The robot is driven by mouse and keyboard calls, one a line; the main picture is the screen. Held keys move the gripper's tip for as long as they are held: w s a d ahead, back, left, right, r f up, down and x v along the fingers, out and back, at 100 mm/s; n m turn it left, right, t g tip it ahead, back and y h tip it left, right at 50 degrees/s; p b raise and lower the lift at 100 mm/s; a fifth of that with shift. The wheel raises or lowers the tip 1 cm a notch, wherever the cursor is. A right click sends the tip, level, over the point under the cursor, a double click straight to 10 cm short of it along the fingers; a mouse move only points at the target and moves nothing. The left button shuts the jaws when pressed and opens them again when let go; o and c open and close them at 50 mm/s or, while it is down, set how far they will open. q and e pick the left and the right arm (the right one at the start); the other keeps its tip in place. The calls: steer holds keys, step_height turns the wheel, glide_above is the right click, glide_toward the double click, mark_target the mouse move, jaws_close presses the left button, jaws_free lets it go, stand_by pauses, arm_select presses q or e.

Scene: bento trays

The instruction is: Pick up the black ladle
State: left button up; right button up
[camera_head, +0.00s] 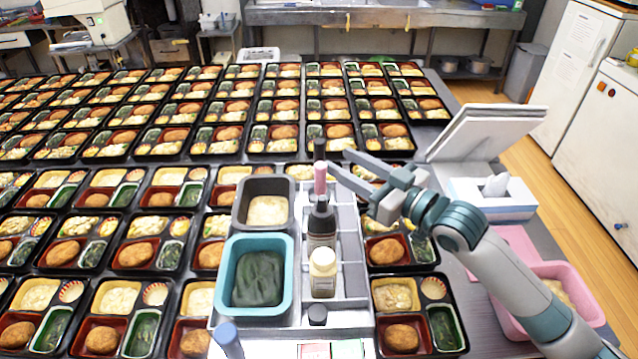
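My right gripper (340,163) reaches in from the right over the grey rack (350,255). Its two fingers are apart, with nothing seen between them. Just left of the fingertips, a slim upright black piece (320,149) stands above a pink part (320,179). It may be the black ladle's handle, but I cannot tell for sure; no ladle bowl shows. Whether the fingers touch it is unclear. Directly in front of it in the rack stand a black bottle (321,222) and a cream bottle (323,272).
Left of the rack are a dark bin (240,208) of pale food and a teal bin (226,275) of dark greens. Many filled bento trays (134,255) cover the table. At right are a white tissue box (510,205) and a pink bin (580,278).

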mark_target(323, 150)
steer(key=shift+x, duration=0.9)
steer(key=shift+w+a, duration=0.1)
arm_select(q)
steer(key=shift+w+r, duration=0.3)
steer(key=shift+r, duration=0.05)
steer(key=shift+s, duration=0.1)
arm_select(e)
steer(key=shift+w+a, duration=0.1)
steer(key=shift+w, duration=0.05)
steer(key=p+x, duration=0.2)
steer(key=x, duration=0.2)
steer(key=shift+a+r, duration=0.1)
steer(key=shift+w+a, duration=0.45)
steer(key=shift+w, duration=0.05)
arm_select(q)
steer(key=shift+s+r, duration=0.1)
steer(key=shift+r, duration=0.75)
